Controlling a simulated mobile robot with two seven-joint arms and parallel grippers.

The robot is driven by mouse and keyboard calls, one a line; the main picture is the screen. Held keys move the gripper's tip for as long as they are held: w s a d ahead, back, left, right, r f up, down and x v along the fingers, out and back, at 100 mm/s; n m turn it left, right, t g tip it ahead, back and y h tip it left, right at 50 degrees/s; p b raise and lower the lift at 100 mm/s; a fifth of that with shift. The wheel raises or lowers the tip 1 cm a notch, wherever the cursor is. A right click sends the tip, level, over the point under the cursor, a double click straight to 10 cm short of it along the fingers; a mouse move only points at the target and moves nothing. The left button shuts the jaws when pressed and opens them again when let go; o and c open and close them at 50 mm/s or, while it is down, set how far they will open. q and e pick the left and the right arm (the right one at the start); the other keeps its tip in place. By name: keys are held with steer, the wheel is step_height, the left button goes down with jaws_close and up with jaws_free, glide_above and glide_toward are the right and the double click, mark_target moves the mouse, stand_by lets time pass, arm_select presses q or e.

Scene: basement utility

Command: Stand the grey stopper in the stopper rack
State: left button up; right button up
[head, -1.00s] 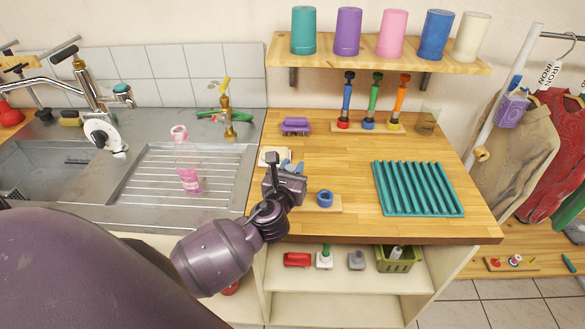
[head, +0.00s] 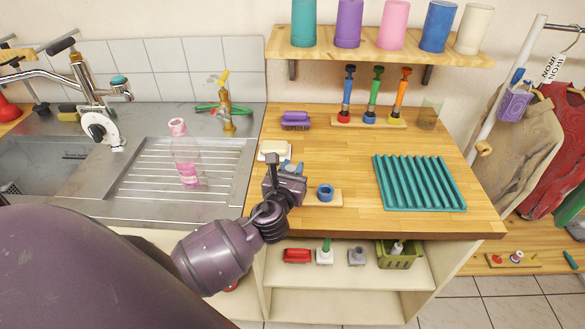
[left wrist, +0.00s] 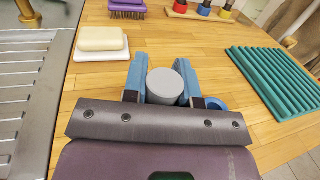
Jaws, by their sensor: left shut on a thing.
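My left gripper (head: 287,170) is above the front left part of the wooden counter. Its blue fingers (left wrist: 160,80) are shut on the grey stopper (left wrist: 166,85), a short round cylinder with its flat top showing in the left wrist view. In the head view the stopper is mostly hidden by the gripper. Just right of the gripper lies a small wooden strip (head: 334,198) with a blue ring-shaped piece (head: 325,192) on it; it looks like the stopper rack, its left part hidden. The blue piece (left wrist: 216,103) shows behind the right finger. My right gripper is not in view.
A cream soap block (left wrist: 102,38) on a white dish lies left of the gripper. A purple brush (head: 296,120) and a holder with upright coloured tools (head: 369,120) stand behind. A teal ribbed mat (head: 418,183) lies right. The counter's middle is clear. The sink is left.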

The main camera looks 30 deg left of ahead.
arm_select(q)
steer(key=shift+f+b, duration=0.3)
steer(key=shift+f, duration=0.25)
steer(key=o, duration=1)
steer(key=shift+v, duration=5.45)
